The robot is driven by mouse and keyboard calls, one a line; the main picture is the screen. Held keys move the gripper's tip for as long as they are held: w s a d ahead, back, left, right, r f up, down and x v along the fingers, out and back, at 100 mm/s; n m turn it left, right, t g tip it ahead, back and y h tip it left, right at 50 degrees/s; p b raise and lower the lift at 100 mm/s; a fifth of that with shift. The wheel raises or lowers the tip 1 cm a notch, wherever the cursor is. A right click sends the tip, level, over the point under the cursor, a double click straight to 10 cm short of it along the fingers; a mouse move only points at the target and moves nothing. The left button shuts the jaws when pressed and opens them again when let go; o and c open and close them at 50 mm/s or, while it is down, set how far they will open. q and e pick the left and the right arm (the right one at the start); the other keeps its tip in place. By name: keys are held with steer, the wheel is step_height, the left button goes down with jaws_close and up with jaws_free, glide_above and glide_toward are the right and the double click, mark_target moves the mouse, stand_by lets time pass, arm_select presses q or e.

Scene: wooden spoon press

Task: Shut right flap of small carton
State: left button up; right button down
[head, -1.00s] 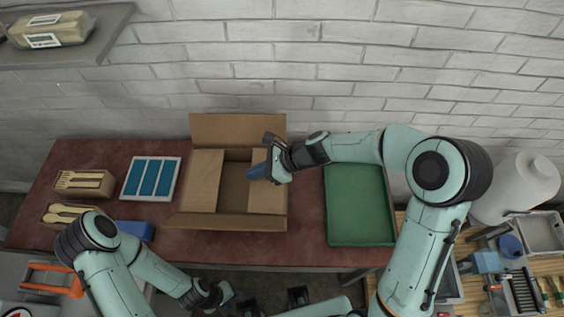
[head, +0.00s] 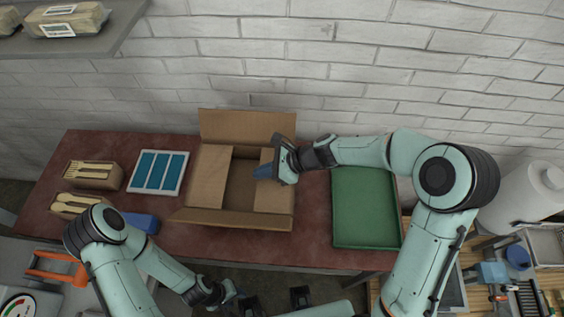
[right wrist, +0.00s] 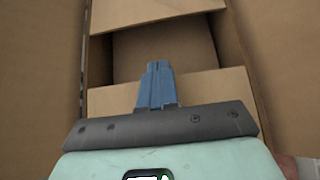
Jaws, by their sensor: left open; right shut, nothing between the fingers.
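The small brown carton (head: 190,217) stands on the dark red table with its back flap (head: 248,126) raised and its front flap (head: 230,218) leaning outward. Its left flap (head: 208,178) is folded inward over the opening. Its right flap (head: 274,196) is also folded inward, leaving a gap between the two. My right gripper (head: 264,172) is shut and empty over the right flap. In the right wrist view its blue fingertips (right wrist: 158,72) overlap the right flap (right wrist: 213,90); contact is unclear. My left gripper (head: 238,292) is open, low in front of the table and partly cut off from clear view.
A green tray (head: 366,244) lies right of the carton. A white tray with blue strips (head: 158,172), boxes of wooden cutlery (head: 93,175) and a blue object (head: 141,222) are on the left. A brick wall stands behind. Some bare table shows between carton and green tray.

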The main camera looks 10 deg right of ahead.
steer(key=shift+s+d+r, duration=0.15)
steer(key=shift+s+d, duration=0.1)
steer(key=shift+d, duration=0.55)
arm_select(q)
steer(key=shift+w+r+p, duration=0.45)
steer(key=shift+r+p, duration=0.15)
steer(key=shift+r, duration=0.15)
arm_select(e)
steer(key=v, duration=1.3)
steer(key=shift+r, duration=0.1)
